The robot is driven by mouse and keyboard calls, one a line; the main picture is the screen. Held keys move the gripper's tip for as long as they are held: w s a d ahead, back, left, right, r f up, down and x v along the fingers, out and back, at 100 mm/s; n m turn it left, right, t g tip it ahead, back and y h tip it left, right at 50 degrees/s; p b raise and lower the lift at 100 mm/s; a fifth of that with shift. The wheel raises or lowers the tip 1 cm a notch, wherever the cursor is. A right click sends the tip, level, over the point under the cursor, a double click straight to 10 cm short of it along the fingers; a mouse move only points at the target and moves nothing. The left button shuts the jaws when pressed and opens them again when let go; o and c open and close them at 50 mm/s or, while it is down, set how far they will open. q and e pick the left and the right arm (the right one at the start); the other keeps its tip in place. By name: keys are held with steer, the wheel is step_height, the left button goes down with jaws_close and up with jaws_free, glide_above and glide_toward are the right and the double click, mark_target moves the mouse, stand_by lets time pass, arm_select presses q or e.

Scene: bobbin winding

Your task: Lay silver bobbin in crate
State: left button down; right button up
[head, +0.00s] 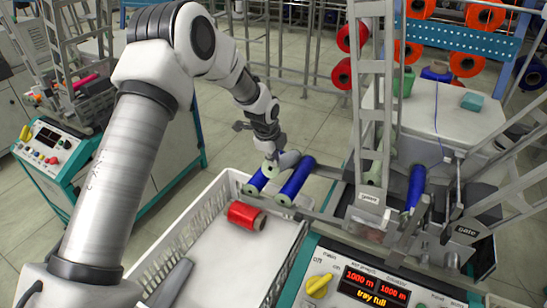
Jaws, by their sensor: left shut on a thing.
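The silver bobbin (289,159) is a small grey cylinder at the back end of the crate, partly hidden by my left gripper (273,160). My left gripper points down and is shut on it. The white crate (187,211) has slatted sides and stands at the lower middle. My right gripper does not show.
A red bobbin (246,215) lies in the crate's back part. The winding machine's panel (376,288) reads "tray full". Another blue bobbin (415,187) is on the machine. The crate's middle floor is clear.

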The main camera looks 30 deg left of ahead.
arm_select(q)
steer(key=c, duration=1.2)
jaws_free()
steer(key=shift+w, duration=0.1)
steer(key=shift+o, duration=0.2)
steer(key=shift+w+f, duration=0.1)
steer(key=shift+f, duration=0.1)
steer(key=v, duration=1.2)
